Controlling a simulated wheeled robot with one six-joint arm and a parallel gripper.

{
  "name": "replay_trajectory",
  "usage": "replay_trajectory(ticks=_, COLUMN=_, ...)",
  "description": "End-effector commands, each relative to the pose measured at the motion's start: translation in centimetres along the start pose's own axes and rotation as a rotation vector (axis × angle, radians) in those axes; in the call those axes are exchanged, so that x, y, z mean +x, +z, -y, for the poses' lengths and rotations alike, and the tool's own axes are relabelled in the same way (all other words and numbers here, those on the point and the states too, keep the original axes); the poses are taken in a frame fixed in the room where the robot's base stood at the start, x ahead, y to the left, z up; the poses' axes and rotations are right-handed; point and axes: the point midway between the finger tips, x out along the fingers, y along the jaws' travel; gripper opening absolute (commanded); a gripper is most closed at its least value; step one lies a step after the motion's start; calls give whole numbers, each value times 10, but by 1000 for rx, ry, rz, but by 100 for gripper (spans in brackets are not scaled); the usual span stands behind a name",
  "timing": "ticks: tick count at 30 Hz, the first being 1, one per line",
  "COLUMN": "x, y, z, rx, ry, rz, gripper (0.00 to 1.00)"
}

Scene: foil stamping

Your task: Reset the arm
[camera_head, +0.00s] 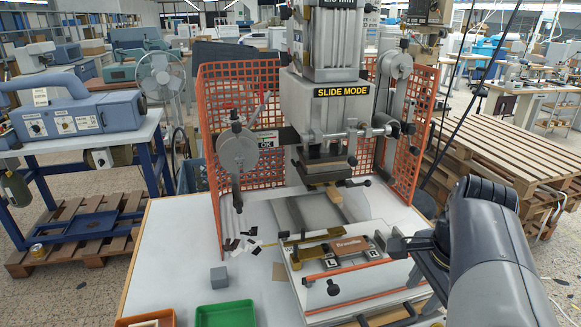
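My arm (485,255) comes in from the lower right, its thick grey links filling that corner. My gripper (402,243) is the dark part at its left, over the right end of the slide table of the foil stamping press (325,105). It is small and partly hidden by my arm, so I cannot tell whether its fingers are open or shut. I see nothing clearly held in it. The slide table (345,310) carries a brown plate (348,246) with lettering and orange bars.
A green tray (225,314), an orange tray (150,318) and a grey cube (219,277) are at the table's front left. Orange mesh guards (235,90) flank the press. Wooden pallets (510,150) stand at right. The table's left part is mostly clear.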

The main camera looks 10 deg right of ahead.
Motion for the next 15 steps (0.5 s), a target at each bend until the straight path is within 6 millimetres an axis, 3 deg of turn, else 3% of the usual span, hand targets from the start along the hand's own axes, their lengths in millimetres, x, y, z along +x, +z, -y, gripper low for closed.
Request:
replay_trajectory(ticks=7, x=20, y=0, z=0, rx=0, ry=4, rz=4, gripper=36)
replay_trajectory(ticks=15, x=71, y=1, z=0, rx=0, ry=4, rz=5, gripper=36)
